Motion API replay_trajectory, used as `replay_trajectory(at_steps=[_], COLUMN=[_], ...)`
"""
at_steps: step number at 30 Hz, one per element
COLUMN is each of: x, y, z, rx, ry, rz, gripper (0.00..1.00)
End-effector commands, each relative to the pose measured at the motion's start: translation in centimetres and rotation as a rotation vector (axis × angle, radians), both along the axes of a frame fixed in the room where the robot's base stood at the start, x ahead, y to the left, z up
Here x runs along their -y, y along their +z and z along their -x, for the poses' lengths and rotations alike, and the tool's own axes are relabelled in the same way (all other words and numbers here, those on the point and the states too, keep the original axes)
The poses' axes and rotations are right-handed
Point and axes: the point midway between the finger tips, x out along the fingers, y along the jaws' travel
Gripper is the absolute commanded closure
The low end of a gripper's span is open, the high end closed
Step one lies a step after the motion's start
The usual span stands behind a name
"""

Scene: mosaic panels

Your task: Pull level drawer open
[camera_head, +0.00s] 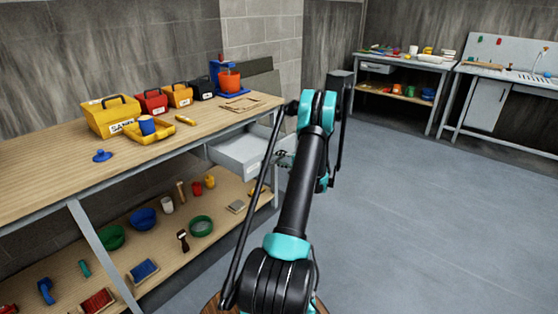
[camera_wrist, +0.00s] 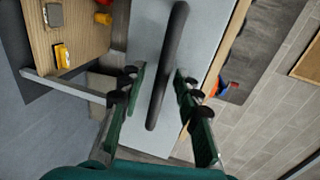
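A light grey drawer (camera_head: 238,152) sits under the near wooden workbench, and its box shows past the bench's front edge. I cannot tell how far it is out. Its pale front panel (camera_wrist: 206,28) fills the middle of the wrist view and carries a long dark bar handle (camera_wrist: 167,66). My gripper (camera_wrist: 157,82) is open, with one green finger on each side of the handle and a visible gap to both. In the head view my gripper (camera_head: 284,159) is at the drawer's right side, partly hidden by my arm.
A lower shelf (camera_head: 150,228) holds bowls and brushes. Open grey floor (camera_head: 400,220) lies to the right. Other benches (camera_head: 410,60) stand at the back.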

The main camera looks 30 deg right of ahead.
Motion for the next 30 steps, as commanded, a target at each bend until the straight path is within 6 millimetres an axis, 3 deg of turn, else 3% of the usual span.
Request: replay_trajectory(at_steps=[8, 21, 30], x=[0.4, 3.2, 4.0], y=[0.2, 1.9, 2.4], z=[0.8, 8.5, 10.9], rx=[0.000, 0.000, 0.000], ry=[-0.002, -0.003, -0.001], rz=[0.000, 0.000, 0.000], gripper=[0.68, 0.68, 0.68])
